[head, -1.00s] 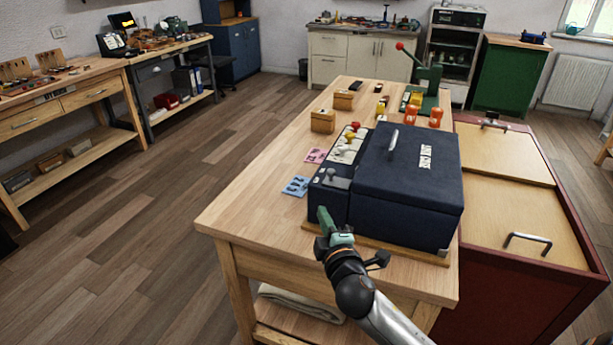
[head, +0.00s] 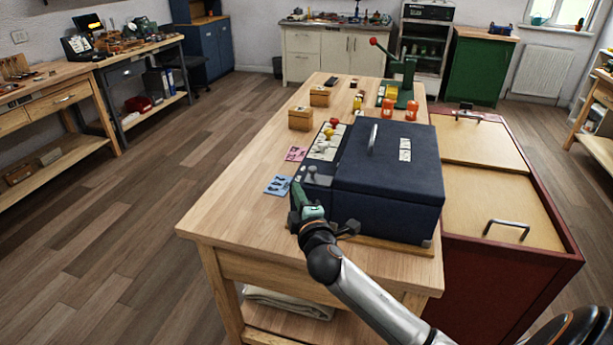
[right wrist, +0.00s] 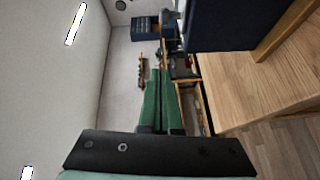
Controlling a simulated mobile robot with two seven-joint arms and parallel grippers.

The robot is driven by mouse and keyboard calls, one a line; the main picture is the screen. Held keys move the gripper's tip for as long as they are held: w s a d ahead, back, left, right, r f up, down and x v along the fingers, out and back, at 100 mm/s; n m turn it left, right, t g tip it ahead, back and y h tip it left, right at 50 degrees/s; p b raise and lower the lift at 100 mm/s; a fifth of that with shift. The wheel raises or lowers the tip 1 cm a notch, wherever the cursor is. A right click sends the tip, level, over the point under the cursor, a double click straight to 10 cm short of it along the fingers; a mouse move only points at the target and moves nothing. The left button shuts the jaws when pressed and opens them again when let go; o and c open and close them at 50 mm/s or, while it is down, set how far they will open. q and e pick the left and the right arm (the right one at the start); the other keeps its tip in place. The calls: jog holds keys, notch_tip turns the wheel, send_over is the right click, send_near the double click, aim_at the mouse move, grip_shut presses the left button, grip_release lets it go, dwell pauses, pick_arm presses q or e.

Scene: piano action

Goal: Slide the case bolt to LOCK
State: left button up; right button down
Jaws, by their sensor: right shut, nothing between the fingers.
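The dark blue case (head: 388,185) stands on the wooden bench with its lid closed and a handle on top. A narrow control strip along its left side carries small grey knobs (head: 313,171) near the front. I cannot tell which part is the bolt, and no LOCK mark is readable. My right gripper (head: 296,187) is shut and empty at the case's front left corner, close to the strip; contact is unclear. In the right wrist view its green fingers (right wrist: 160,75) are together, with the case (right wrist: 230,22) at upper right. My left gripper is out of view.
Blue cards (head: 278,185) and pink cards (head: 296,154) lie left of the case. Wooden boxes (head: 301,119), orange pieces (head: 388,109) and a green press (head: 402,80) stand behind. A red cabinet (head: 520,270) adjoins on the right. The bench (head: 235,205) is clear at front left.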

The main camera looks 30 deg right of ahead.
aim_at(313, 169)
jog(key=w+d, duration=0.1)
jog(key=d, duration=0.1)
jog(key=w+d, duration=0.2)
jog(key=w+d+f, duration=0.1)
jog(key=w+d, duration=0.1)
jog(key=shift+w+p, duration=0.15)
jog(key=shift+p, duration=0.15)
jog(key=w+d, duration=0.3)
jog(key=d, duration=0.1)
jog(key=shift+w+b, duration=0.25)
jog(key=shift+b, duration=0.15)
jog(key=shift+s+a+r, duration=0.1)
jog(key=shift+a, duration=0.1)
